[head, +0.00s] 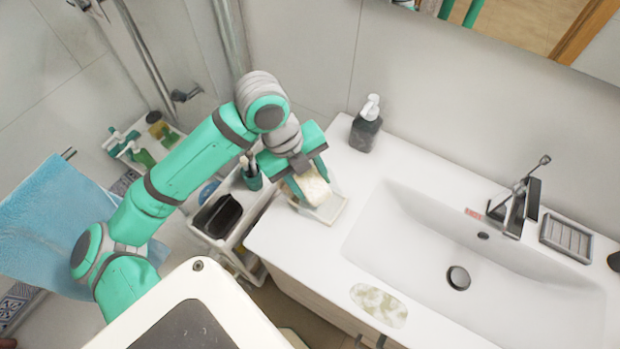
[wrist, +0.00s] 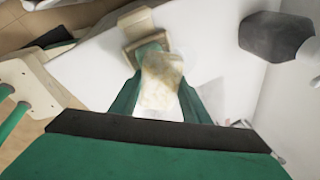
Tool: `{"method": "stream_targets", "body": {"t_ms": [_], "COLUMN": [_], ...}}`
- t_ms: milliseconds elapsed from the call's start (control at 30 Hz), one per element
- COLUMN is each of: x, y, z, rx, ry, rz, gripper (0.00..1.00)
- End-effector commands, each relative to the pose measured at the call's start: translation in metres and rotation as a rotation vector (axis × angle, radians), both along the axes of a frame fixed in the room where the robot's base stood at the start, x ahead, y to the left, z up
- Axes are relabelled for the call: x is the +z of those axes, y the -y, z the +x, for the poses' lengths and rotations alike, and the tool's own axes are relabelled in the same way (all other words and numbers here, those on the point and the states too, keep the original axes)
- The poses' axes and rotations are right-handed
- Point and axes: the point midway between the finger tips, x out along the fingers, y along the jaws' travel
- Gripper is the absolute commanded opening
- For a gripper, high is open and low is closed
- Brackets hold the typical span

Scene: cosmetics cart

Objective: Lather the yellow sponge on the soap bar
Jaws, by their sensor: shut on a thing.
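My gripper (head: 306,178) is shut on the yellow sponge (head: 314,188), a pale yellow block with whitish patches. The wrist view shows the sponge (wrist: 161,80) between my green fingers. I hold it over a shallow off-white dish (head: 338,213) at the left end of the white counter. I cannot tell whether the sponge touches anything below it. A flat, marbled cream oval (head: 378,305) lies at the counter's front edge.
A dark pump bottle (head: 366,128) stands behind the dish by the wall. The white sink basin (head: 425,245) and its faucet (head: 515,208) are to the right, with a grey ridged tray (head: 566,238) beyond. A cart (head: 225,225) with a cup of brushes stands left of the counter.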

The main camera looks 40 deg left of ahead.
Motion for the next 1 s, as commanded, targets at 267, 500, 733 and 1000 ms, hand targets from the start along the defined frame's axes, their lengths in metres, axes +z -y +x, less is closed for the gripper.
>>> {"method": "stream_targets", "body": {"t_ms": [267, 500, 733, 1000], "x": [0.001, 0.002, 0.002, 0.003], "y": [0.015, 0.02, 0.012, -0.001], "z": [0.004, 0.005, 0.003, 0.0], "rx": [-0.004, -0.001, -0.002, 0.0], "ry": [0.001, 0.0, 0.0, 0.0], "rz": [0.001, 0.0, 0.0, 0.001], "gripper": [0.21, 0.21, 0.21, 0.21]}}
